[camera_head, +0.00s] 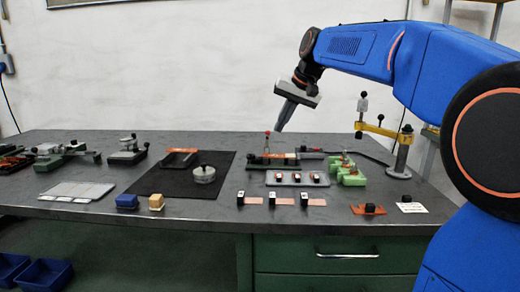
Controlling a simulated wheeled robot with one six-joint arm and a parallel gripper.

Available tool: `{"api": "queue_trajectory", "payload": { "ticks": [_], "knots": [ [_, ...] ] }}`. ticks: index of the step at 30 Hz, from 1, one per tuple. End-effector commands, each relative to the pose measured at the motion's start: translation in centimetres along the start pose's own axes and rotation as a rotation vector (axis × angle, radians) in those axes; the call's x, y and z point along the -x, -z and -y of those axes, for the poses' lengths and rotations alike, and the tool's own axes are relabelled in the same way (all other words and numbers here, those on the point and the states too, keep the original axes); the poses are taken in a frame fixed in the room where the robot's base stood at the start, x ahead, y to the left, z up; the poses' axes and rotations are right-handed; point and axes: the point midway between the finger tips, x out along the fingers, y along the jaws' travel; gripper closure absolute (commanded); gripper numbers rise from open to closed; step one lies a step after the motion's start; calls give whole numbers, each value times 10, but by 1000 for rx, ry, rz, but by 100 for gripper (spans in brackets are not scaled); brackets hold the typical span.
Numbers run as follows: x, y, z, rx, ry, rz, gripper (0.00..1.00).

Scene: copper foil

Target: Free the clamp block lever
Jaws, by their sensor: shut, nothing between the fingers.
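My gripper (281,127) points down and slightly left above the bench, its fingers together and empty. Its tips are close to a thin upright lever with a red knob (267,133), just right of it in the picture. I cannot tell whether they touch. The lever rises from a dark, low block (258,163) with an orange-copper piece (285,156) beside its foot; this looks like the clamp block. A dark grey part (311,153) lies at the right end of it. How the lever is held at its foot is too small to tell.
A grey tray (274,180) with several small blocks lies in front. Green fixtures (348,171) and a yellow-armed stand (399,160) are at right. A black mat (150,183) carries a round metal piece (203,174) at left.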

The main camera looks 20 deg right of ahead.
Motion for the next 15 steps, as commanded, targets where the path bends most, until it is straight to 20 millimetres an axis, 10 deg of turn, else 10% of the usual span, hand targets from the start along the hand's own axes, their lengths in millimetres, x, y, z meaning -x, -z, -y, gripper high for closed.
{"api": "queue_trajectory", "payload": {
  "ticks": [15],
  "knots": [
    [-63, -1, 0, 1, -1, 3, 100]
  ]
}}
